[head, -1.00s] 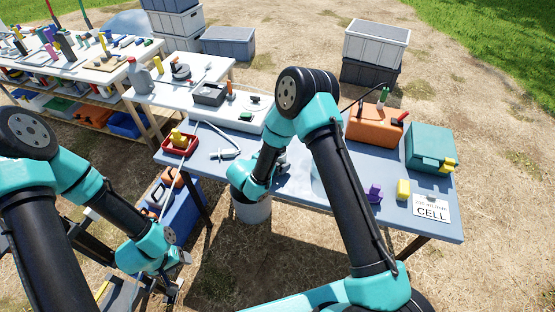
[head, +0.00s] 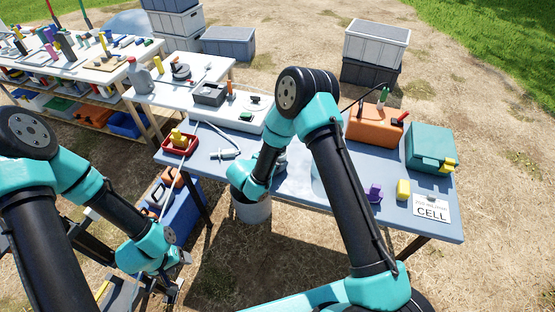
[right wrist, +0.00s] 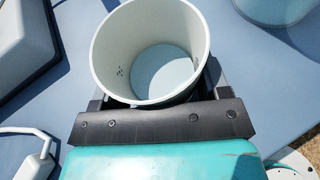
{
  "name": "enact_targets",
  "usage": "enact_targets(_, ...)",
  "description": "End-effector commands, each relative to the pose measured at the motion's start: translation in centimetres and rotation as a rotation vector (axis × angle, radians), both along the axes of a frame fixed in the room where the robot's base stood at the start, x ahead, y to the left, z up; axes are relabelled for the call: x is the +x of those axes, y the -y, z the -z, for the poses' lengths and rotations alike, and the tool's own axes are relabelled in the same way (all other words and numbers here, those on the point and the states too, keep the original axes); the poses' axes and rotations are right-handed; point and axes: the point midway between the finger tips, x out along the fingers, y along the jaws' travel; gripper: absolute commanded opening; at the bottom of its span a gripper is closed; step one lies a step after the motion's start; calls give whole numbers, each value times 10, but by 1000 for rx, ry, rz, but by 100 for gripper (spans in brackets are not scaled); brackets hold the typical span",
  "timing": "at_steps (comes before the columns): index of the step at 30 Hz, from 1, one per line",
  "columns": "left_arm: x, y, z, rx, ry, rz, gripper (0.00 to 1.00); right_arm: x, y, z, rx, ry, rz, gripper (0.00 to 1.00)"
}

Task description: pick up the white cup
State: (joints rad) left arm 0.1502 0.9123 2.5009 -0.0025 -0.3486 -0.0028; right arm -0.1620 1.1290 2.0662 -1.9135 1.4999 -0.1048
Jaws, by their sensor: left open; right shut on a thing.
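The white cup (right wrist: 150,52) is in the right wrist view, with its open mouth facing the camera and its inside empty. My right gripper (right wrist: 155,95) is shut on the cup, which sits between its dark fingers. In the head view my right gripper is mostly hidden behind my own arm, over the blue-grey table (head: 300,197), and the cup cannot be made out clearly there. I cannot tell whether the cup touches the table. My left gripper (head: 170,292) is open and empty, low at the lower left, away from the table.
A clear container (right wrist: 275,8) stands near the cup. A white tool with a hose (head: 225,154) and a red tray (head: 181,151) lie left. An orange case (head: 374,128), teal case (head: 430,147), purple piece (head: 374,193) and yellow block (head: 403,189) are right. A pale bucket (head: 252,210) stands below the table's front edge.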

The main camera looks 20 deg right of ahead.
Motion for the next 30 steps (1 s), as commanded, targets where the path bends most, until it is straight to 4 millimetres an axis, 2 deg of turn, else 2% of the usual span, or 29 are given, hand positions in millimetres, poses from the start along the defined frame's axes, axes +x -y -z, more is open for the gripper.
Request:
enact_targets(8, 0, 0, 0, 0, 0, 0, 59, 0, 0, -4, 0, 1, 0, 43)
enact_targets(13, 0, 0, 0, 0, 0, 0, 59, 1, 0, -20, 0, 4, 0, 43)
enact_targets(17, 0, 0, 0, 0, 0, 0, 59, 1, 0, -39, 0, 4, -1, 43)
enact_targets(30, 0, 0, 0, 0, 0, 0, 59, -104, -30, -46, -3, -2, -5, 43)
